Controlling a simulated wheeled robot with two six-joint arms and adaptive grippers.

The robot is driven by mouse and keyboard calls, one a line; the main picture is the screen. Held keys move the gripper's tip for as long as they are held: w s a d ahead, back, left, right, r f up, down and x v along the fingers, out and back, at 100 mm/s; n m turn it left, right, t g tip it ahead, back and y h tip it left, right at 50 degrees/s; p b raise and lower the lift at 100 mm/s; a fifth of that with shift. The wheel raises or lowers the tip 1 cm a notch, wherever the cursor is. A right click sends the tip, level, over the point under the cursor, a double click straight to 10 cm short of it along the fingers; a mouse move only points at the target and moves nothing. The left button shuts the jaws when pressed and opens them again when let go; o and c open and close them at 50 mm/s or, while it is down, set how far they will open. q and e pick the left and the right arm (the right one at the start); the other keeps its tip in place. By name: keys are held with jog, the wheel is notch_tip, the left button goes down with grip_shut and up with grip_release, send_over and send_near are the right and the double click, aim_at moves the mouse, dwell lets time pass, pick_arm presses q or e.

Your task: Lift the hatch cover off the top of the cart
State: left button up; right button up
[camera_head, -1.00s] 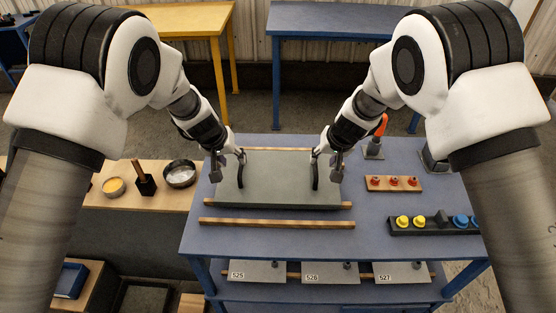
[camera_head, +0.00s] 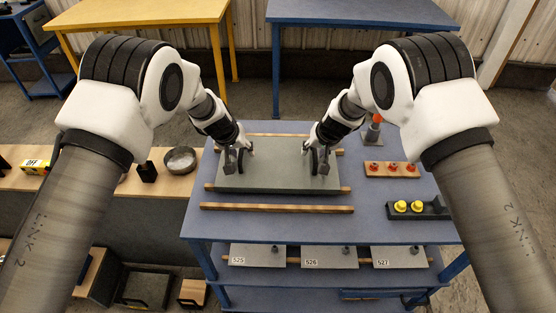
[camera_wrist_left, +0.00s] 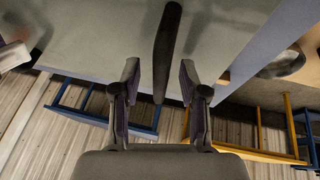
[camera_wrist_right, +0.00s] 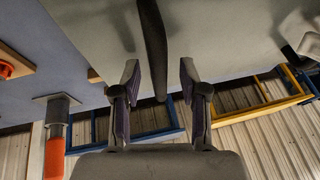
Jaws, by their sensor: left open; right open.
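The grey hatch cover (camera_head: 275,180) lies flat on wooden strips on top of the blue cart (camera_head: 375,220). It has two dark upright handles, one near each end. My left gripper (camera_head: 236,164) is open at the left handle (camera_wrist_left: 167,45); in the left wrist view that handle runs between the spread fingers (camera_wrist_left: 158,85). My right gripper (camera_head: 320,162) is open at the right handle (camera_wrist_right: 152,45); in the right wrist view that handle also stands between the fingers (camera_wrist_right: 158,85). I cannot tell whether any finger touches a handle.
A loose wooden bar (camera_head: 277,208) lies in front of the cover. Right on the cart are a board with red knobs (camera_head: 392,170), a dark tray with yellow parts (camera_head: 415,207) and an orange-handled tool (camera_head: 375,128). Panels (camera_head: 325,257) lie on the lower shelf. A wooden bench (camera_head: 100,180) stands left.

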pick_arm(q)
jog(key=shift+w+f, duration=0.15)
jog(key=shift+c, duration=0.3)
pick_arm(e)
jog(key=shift+w+f, duration=0.1)
jog(key=shift+f, duration=0.05)
jog(key=shift+c, duration=0.3)
pick_arm(q)
grip_shut()
pick_arm(e)
grip_shut()
